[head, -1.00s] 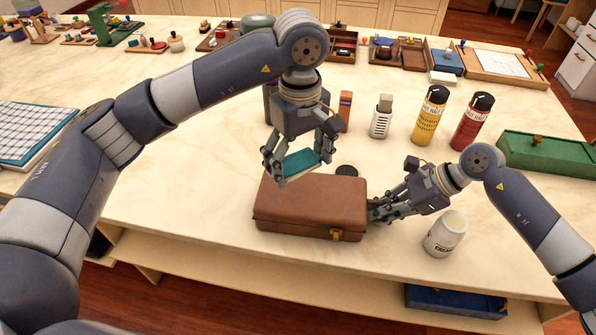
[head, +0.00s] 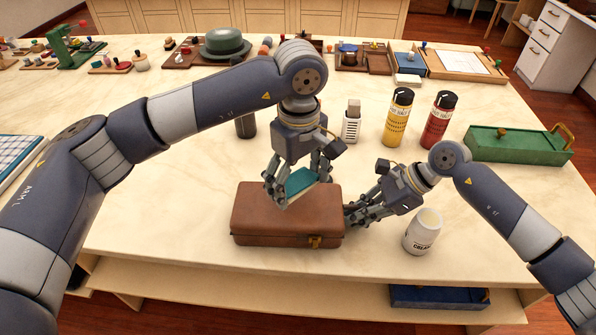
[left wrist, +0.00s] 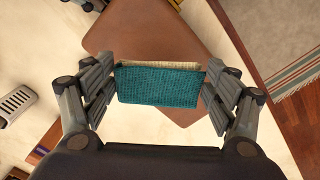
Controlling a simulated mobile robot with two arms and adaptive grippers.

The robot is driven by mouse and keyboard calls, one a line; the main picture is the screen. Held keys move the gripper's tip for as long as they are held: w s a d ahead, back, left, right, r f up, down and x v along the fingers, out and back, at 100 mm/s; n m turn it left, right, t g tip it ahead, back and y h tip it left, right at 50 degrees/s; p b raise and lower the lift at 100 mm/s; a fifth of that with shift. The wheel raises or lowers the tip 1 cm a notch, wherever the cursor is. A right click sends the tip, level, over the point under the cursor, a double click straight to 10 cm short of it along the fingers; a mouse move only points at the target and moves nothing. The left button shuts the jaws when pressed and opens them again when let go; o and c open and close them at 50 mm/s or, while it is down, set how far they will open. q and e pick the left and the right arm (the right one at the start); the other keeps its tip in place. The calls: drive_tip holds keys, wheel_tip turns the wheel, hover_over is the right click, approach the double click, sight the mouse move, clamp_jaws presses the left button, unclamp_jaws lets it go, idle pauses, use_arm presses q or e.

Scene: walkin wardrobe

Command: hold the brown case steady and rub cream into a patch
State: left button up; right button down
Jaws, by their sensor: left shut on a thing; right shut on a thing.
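The brown case (head: 285,223) lies closed near the table's front edge, with a brass clasp on its front. My left gripper (head: 289,193) is shut on a teal pad (head: 300,182) with a pale layer along one side. It holds the pad over the case's top; I cannot tell whether they touch. The left wrist view shows the teal pad (left wrist: 158,87) between both fingers, over the brown lid (left wrist: 140,38). My right gripper (head: 352,212) is shut at the case's right end, on the case.
A yellow can (head: 398,120), a red can (head: 438,122) and a white grater-like block (head: 352,122) stand behind. A long green box (head: 515,146) lies at right. A blue box (head: 440,297) sits on the shelf below. Table is clear left of the case.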

sight(299, 207)
use_arm(q)
drive_tip(key=shift+f, duration=1.6)
drive_tip(key=shift+a+f, duration=0.35)
drive_tip(key=shift+f, duration=0.35)
drive_tip(key=shift+s+a, duration=0.15)
drive_tip(key=shift+a, duration=2.15)
drive_tip(key=shift+s+a, duration=0.15)
drive_tip(key=shift+a, duration=2.1)
drive_tip(key=shift+w+d, duration=0.15)
drive_tip(key=shift+d, duration=2.35)
drive_tip(key=shift+w+d, duration=0.15)
drive_tip(key=shift+d, duration=2.3)
drive_tip(key=shift+r, duration=4)
use_arm(e)
drive_tip(key=c, duration=1.6)
unclamp_jaws()
drive_tip(key=shift+d+r, duration=0.1)
drive_tip(key=shift+r, duration=0.05)
